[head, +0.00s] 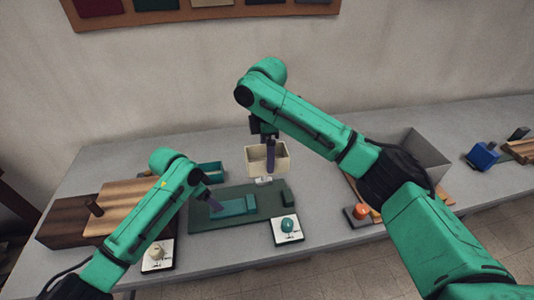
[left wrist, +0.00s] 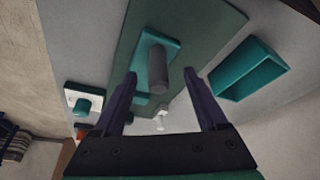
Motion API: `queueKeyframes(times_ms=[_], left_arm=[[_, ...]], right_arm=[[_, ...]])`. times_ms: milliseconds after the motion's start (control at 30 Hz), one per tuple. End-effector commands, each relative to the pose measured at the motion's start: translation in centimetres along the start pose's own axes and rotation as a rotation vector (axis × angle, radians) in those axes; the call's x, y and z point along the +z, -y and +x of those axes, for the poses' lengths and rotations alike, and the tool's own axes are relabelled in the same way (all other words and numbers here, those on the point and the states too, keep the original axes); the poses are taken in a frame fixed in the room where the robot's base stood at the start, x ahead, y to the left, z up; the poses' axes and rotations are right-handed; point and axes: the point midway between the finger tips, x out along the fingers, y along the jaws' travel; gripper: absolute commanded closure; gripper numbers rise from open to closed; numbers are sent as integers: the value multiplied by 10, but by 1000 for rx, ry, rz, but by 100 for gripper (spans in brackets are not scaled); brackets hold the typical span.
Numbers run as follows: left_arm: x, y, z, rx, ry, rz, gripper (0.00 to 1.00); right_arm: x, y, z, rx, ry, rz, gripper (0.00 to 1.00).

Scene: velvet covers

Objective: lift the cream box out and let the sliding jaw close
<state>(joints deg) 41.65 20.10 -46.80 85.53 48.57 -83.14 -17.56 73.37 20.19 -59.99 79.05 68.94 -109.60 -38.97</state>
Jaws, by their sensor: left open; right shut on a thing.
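The cream box (head: 282,160), an open-topped box, is held in my right gripper (head: 270,158) at the back edge of the dark green base (head: 265,205). A purple finger shows against its near wall; whether the box touches anything below is unclear. The teal sliding jaw (head: 236,207) lies flat on the base, apart from a dark green block (head: 287,197) at the right end. In the left wrist view, the teal jaw (left wrist: 147,47) carries a grey upright peg (left wrist: 157,68). My left gripper (head: 212,203) is open, its fingers (left wrist: 158,88) on either side of the peg.
A teal open box (head: 212,171) stands behind the base. Wooden blocks (head: 110,205) stand left; a grey bin (head: 418,155) and a blue block (head: 483,155) stand right.

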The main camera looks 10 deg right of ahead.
Motion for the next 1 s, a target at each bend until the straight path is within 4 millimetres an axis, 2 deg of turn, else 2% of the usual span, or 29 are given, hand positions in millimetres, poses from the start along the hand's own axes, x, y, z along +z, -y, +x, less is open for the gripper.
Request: queueKeyframes(times_ms=[33,533,1000], left_arm=[[-5,0,-13,0,0,0,25],[-24,0,-66,1,0,0,25],[-24,0,-66,1,0,0,25]], right_arm=[[0,0,-14,1,0,0,74],[0,0,-76,0,0,0,74],[0,0,-76,0,0,0,74]])
